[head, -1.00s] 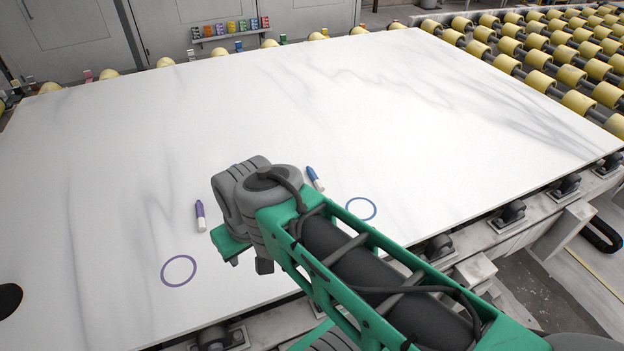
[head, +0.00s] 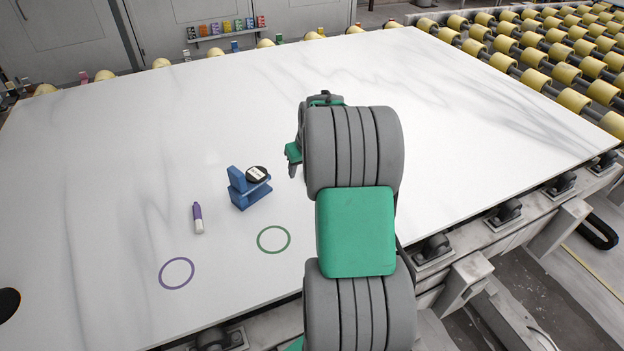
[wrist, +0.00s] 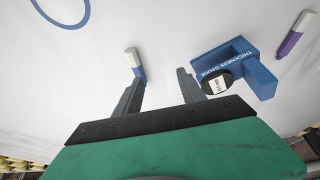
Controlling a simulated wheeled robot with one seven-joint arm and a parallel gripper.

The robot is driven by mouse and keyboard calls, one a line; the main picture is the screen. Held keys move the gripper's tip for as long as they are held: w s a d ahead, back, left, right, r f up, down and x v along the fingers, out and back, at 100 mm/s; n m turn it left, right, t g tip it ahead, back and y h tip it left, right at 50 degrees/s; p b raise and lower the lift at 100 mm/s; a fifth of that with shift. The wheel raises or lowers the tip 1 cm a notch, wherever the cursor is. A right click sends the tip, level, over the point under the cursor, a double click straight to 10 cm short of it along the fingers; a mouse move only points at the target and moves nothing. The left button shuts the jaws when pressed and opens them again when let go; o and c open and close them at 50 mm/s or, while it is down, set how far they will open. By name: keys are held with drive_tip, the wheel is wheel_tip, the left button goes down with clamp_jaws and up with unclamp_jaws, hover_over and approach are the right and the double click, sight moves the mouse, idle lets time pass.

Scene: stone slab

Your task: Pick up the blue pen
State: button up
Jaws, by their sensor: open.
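The blue pen (wrist: 133,58), with a white end and a blue body, lies on the slab in the wrist view. Its blue part is just beyond the tip of the left finger, which partly covers it. My gripper (wrist: 160,77) is open, with nothing between its fingers. The pen lies toward the left finger rather than midway between the two; I cannot tell whether they touch.
A blue thickness gauge (head: 240,190) stands on the slab (head: 120,150), near the right finger in the wrist view (wrist: 262,80). A purple pen (head: 198,214) lies left of it. Green (head: 273,239) and purple (head: 177,273) rings mark the slab; a blue ring (wrist: 62,25) shows in the wrist view.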

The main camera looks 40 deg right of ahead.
drive_tip(key=d+f, duration=0.1)
drive_tip(key=d, duration=0.1)
drive_tip(key=d+f, duration=0.1)
drive_tip(key=d, duration=0.1)
drive_tip(key=d+f, duration=0.1)
drive_tip(key=d, duration=0.1)
drive_tip(key=shift+f, duration=0.35)
drive_tip(key=p+x, duration=0.2)
drive_tip(key=x, duration=0.5)
drive_tip(key=shift+f, duration=0.3)
drive_tip(key=shift+s, duration=0.1)
clamp_jaws()
